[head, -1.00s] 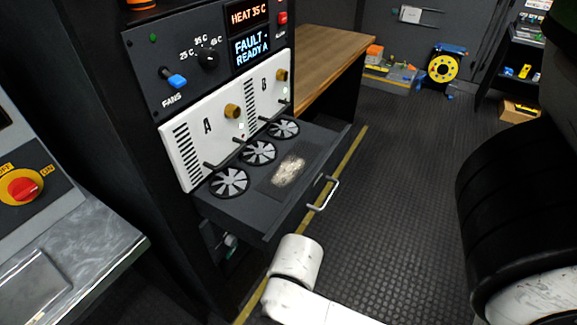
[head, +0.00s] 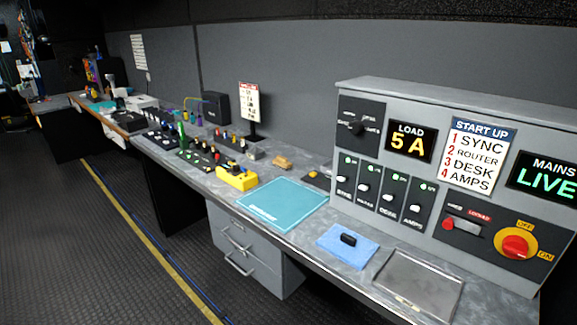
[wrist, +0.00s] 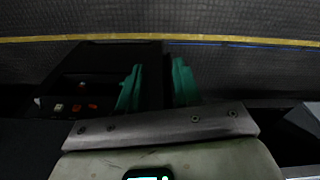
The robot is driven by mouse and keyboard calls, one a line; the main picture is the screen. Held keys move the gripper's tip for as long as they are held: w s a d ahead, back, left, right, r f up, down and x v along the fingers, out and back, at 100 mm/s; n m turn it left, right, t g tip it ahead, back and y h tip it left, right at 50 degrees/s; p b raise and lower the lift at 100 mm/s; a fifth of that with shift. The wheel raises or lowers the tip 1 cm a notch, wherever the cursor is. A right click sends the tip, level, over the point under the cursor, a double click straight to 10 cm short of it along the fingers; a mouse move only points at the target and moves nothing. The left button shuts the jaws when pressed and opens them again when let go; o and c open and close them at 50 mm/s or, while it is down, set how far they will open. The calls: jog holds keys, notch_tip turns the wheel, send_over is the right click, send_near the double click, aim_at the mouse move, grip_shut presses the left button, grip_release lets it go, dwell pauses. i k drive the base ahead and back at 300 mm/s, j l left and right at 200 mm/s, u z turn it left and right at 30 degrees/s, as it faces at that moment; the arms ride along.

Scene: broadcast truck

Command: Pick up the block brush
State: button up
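A small tan block (head: 282,162) lies on the grey desk behind the teal mat; it may be the block brush, but it is too small to tell. A small black block (head: 348,239) lies on a folded blue cloth (head: 337,251) nearer the front edge; I cannot tell whether it is a brush. My gripper (wrist: 157,88) shows only in the wrist view. Its two green fingers stand apart with nothing visible between them. It is over a dark surface beside the floor, and neither block shows there.
The long desk holds a teal mat (head: 283,205), a yellow box (head: 237,179), a metal plate (head: 418,284) and several control panels. A grey power panel (head: 455,170) stands at the right. Drawers (head: 245,255) with handles sit below. The floor (head: 60,250) at left is clear.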

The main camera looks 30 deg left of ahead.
aim_at(282, 162)
jog(key=i+j, duration=0.1)
jog(key=j, duration=0.3)
jog(key=i+j, duration=0.1)
jog(key=j, duration=0.35)
jog(key=i+j, duration=0.15)
jog(key=j, duration=0.25)
jog(key=i+j, duration=0.1)
jog(key=j, duration=0.3)
jog(key=i+j, duration=0.1)
jog(key=j, duration=0.35)
jog(key=i+j, duration=0.1)
jog(key=j, duration=0.3)
